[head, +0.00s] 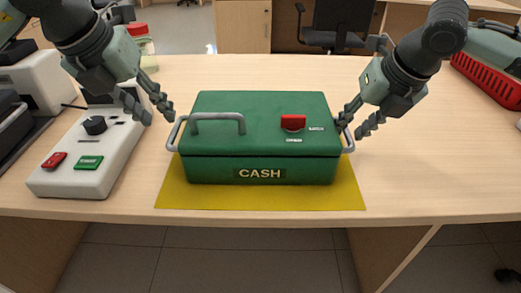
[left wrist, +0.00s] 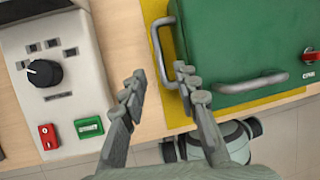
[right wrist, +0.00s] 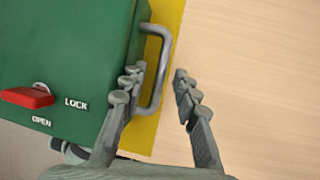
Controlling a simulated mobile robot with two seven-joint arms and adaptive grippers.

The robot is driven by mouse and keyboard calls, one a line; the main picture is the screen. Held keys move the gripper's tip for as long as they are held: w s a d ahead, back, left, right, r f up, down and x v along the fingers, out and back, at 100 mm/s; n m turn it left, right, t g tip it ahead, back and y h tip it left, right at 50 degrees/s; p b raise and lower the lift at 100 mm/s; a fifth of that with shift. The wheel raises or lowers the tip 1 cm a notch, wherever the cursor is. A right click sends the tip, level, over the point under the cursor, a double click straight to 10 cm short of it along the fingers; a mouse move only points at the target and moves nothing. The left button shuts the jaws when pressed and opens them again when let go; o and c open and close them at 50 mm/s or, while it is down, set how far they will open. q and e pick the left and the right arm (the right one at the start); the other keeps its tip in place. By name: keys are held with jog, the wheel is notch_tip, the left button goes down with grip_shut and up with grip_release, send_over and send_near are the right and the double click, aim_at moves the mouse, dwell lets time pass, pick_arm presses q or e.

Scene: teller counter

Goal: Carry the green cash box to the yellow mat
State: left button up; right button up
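The green cash box (head: 262,140) sits upright on the yellow mat (head: 350,195), with mat showing in front of it and at its sides. It has a grey side handle at each end, a grey lid handle and a red latch (head: 293,122). My left gripper (head: 157,108) is open and empty, above and beside the left side handle (left wrist: 160,52). My right gripper (head: 357,120) is open; in the right wrist view its fingers lie on either side of the right side handle (right wrist: 158,70), apart from each other. I cannot tell whether they touch the handle.
A white device (head: 95,150) with a black knob and red and green buttons stands left of the box. A red basket (head: 487,80) is at the far right. A jar (head: 140,42) stands at the back left. The counter is clear behind and right of the box.

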jog(key=v, duration=0.9)
jog(key=shift+r, duration=0.25)
jog(key=shift+d, duration=0.1)
jog(key=shift+s, duration=0.15)
